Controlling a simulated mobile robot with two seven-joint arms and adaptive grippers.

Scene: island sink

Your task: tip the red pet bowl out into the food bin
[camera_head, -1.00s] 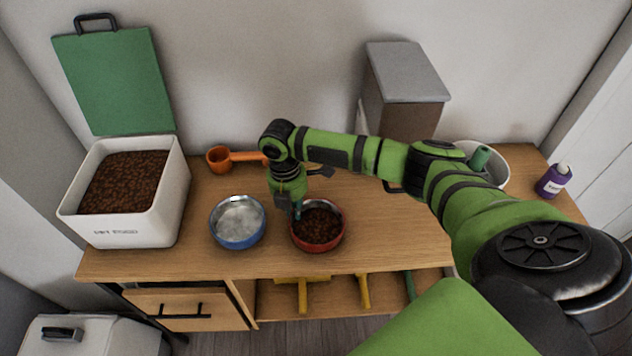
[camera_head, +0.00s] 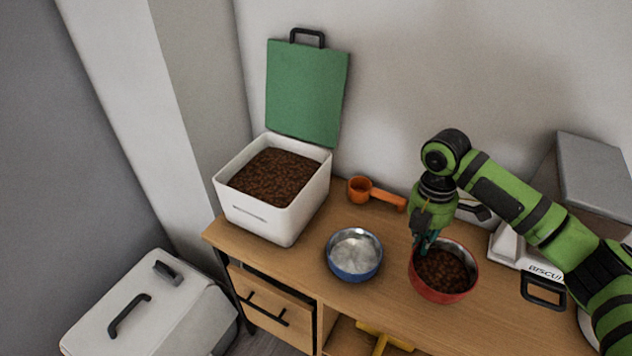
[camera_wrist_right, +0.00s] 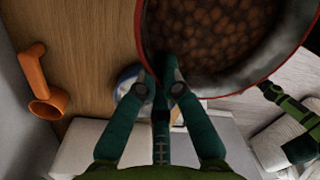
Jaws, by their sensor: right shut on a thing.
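The red pet bowl (camera_head: 462,292), full of brown kibble, is upright and appears to rest on the wooden counter. My right gripper (camera_head: 427,243) is shut on its rim at the left-back side. The right wrist view shows the fingers (camera_wrist_right: 170,80) at the rim of the red bowl (camera_wrist_right: 142,40). The white food bin (camera_head: 262,222) stands open at the counter's left end, with brown kibble inside and its green lid (camera_head: 305,95) upright behind. My left gripper is not seen in the head view.
A blue bowl (camera_head: 353,271) with a pale, shiny inside stands between the red bowl and the bin. An orange scoop (camera_head: 375,194) lies behind it. A grey-lidded biscuit container (camera_head: 595,170) is at the right. A light box (camera_head: 150,310) stands low at the left.

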